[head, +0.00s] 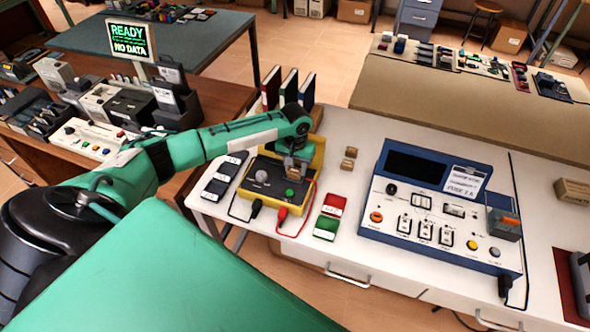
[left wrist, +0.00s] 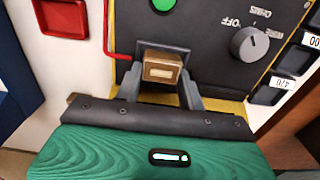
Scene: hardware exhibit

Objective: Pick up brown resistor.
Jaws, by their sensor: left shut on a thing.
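My left gripper (head: 296,168) reaches in from the left over the yellow-edged meter (head: 254,195). It is shut on a small brown block, the brown resistor (left wrist: 162,70), which shows between the two grey fingers in the left wrist view. In the head view the block is mostly hidden by the gripper. I cannot tell whether it touches the meter below. My right gripper is not in view.
A blue-framed test panel (head: 440,210) stands right of the meter. A red card (head: 333,204) and a green card (head: 326,228) lie between them. Dark labelled blocks (head: 222,175) line the meter's left. Upright books (head: 289,88) stand behind. Red and black leads lie near the front.

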